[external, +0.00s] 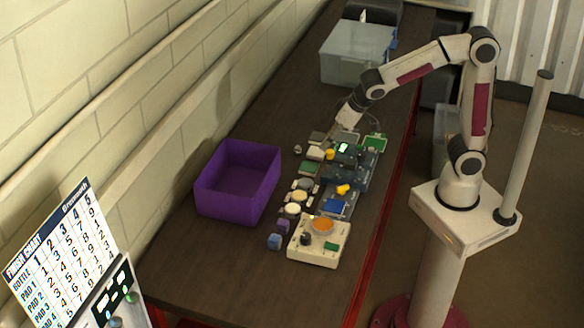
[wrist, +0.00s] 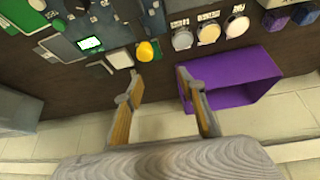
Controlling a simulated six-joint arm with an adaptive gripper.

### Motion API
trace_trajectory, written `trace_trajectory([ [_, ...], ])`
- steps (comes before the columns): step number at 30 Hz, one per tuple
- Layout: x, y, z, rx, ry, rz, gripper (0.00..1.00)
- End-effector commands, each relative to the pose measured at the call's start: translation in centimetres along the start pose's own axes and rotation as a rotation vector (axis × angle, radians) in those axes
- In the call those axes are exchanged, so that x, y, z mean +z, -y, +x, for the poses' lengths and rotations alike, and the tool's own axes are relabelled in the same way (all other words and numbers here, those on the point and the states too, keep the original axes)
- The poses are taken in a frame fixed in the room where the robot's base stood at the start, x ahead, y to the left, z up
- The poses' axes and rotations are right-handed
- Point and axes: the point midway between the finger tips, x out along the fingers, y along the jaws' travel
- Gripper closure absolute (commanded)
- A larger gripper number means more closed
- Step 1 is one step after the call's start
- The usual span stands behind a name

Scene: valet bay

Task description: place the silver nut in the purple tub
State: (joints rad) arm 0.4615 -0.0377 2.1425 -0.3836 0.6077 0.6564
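A small silver-grey piece, which looks like the silver nut (external: 297,149), lies on the dark bench between the cluster of small devices and the wall side, beyond the purple tub. I cannot pick it out surely in the wrist view. The purple tub (external: 204,194) stands open and looks empty on the bench; it is also right of my fingers in the wrist view (wrist: 264,68). My gripper (external: 338,126) is above the far end of the devices, to the right of the nut. In the wrist view my gripper (wrist: 160,88) has its fingers wide apart with nothing between them.
Several pads, knobs and boards fill the bench right of the tub, with a cream control box (external: 316,253) at the near end. A yellow knob (wrist: 147,50) shows above my fingers. A clear bin (external: 350,65) stands at the back. Bare bench lies along the wall.

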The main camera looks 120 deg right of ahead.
Motion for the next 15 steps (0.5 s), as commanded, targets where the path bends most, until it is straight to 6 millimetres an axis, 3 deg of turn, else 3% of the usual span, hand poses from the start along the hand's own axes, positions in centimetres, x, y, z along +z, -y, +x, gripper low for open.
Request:
trace_trajectory([
  [6,-2.8,-2.7,4.5,0.055,0.0,0.112,0.6],
  [15,-5.4,-6.5,10.1,0.112,-0.005,0.247,0.6],
])
